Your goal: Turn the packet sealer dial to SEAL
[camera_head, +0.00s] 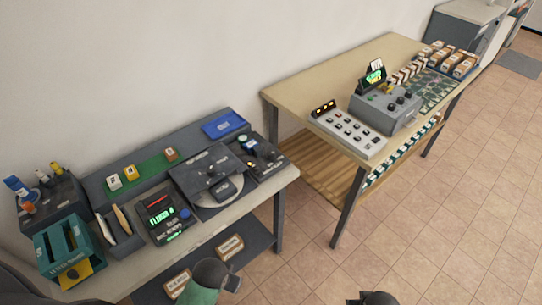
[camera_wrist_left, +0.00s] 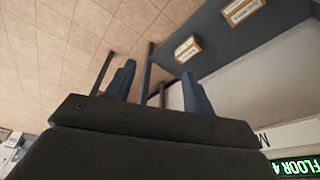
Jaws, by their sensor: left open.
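Labels are too small to read, so I cannot tell for sure which unit is the packet sealer or where its dial points. A dark slanted panel (camera_head: 190,178) on the left table carries a small black knob (camera_head: 211,173). Right of it, a dark unit (camera_head: 268,163) has a round dial-like part and small yellow lights. My left gripper (camera_wrist_left: 158,88) is open and empty, its two blue fingers apart; in the head view its arm end (camera_head: 208,280) is in front of the table, below these units. My right gripper shows only as a dark tip at the bottom edge; its jaws are hidden.
A display unit (camera_head: 165,216) reading FLOOR 4 has a blue knob. A blue tray (camera_head: 223,124), a green strip with small blocks and a teal box (camera_head: 62,248) share the table. The right table (camera_head: 290,91) holds a keypad and knob box. Floor between tables is clear.

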